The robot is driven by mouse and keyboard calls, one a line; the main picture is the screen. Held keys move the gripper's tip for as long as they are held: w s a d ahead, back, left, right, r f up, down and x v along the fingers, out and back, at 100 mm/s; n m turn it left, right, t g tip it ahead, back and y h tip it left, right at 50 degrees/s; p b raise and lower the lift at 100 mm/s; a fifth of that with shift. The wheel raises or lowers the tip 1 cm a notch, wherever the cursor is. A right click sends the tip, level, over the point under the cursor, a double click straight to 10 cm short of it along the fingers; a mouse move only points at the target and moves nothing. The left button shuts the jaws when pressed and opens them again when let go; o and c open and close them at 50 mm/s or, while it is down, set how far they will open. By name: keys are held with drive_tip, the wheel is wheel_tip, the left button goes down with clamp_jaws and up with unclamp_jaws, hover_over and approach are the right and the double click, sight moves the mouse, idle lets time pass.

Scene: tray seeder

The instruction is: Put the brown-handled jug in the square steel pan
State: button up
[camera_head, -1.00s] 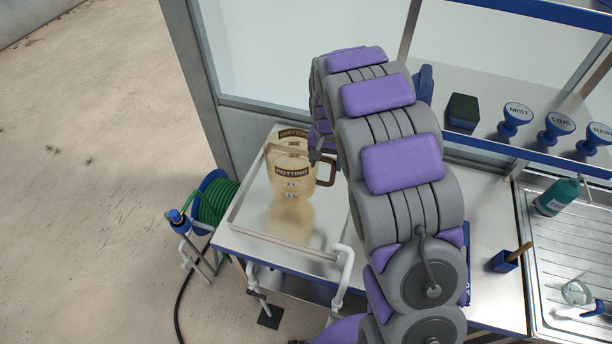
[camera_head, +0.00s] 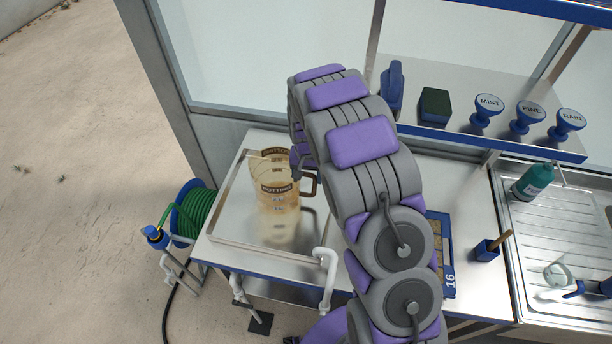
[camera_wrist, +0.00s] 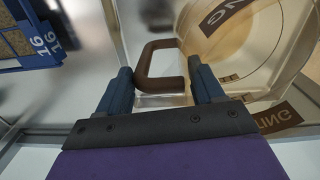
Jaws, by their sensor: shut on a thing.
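The brown-handled jug (camera_head: 277,194), clear amber with dark lettered bands, is upright within the outline of the square steel pan (camera_head: 226,241) in the head view. Its reflection shows on the pan floor below it; I cannot tell whether its base touches the floor. My gripper (camera_head: 301,170) is at the jug's right side, partly hidden by my arm. In the wrist view my gripper (camera_wrist: 163,82) has the brown handle (camera_wrist: 141,66) between its two blue fingers and is shut on it. The jug's clear body (camera_wrist: 255,50) shows beyond the handle.
A numbered blue seed tray (camera_head: 447,281) lies right of my arm. A blue pot with a wooden-handled tool (camera_head: 486,249), a sink with a green bottle (camera_head: 533,182), and a shelf with blue rose heads (camera_head: 527,117) stand farther right. A green hose reel (camera_head: 192,213) is left of the table.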

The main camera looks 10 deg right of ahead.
drive_tip(key=shift+d+f, duration=0.2)
drive_tip(key=shift+a, duration=0.2)
drive_tip(key=o, duration=1.3)
drive_tip(key=shift+a+f, duration=0.1)
drive_tip(key=shift+a, duration=0.3)
drive_tip(key=shift+o, duration=0.2)
drive_tip(key=shift+d, duration=0.45)
drive_tip(key=shift+r, duration=0.3)
drive_tip(key=r, duration=1)
drive_tip(key=shift+w+a, duration=0.1)
drive_tip(key=shift+a, duration=0.3)
drive_tip(key=s+d+r+n, duration=0.1)
drive_tip(key=s+d+r, duration=0.1)
drive_tip(key=s+r, duration=0.55)
drive_tip(key=s+d+r, duration=0.2)
drive_tip(key=s+r, duration=0.3)
drive_tip(key=s, duration=0.5)
drive_tip(key=s+r+n+g, duration=0.1)
drive_tip(key=s+n, duration=0.1)
drive_tip(key=s, duration=2.1)
drive_tip(key=shift+a+r+g, duration=0.25)
drive_tip(key=shift+g, duration=0.15)
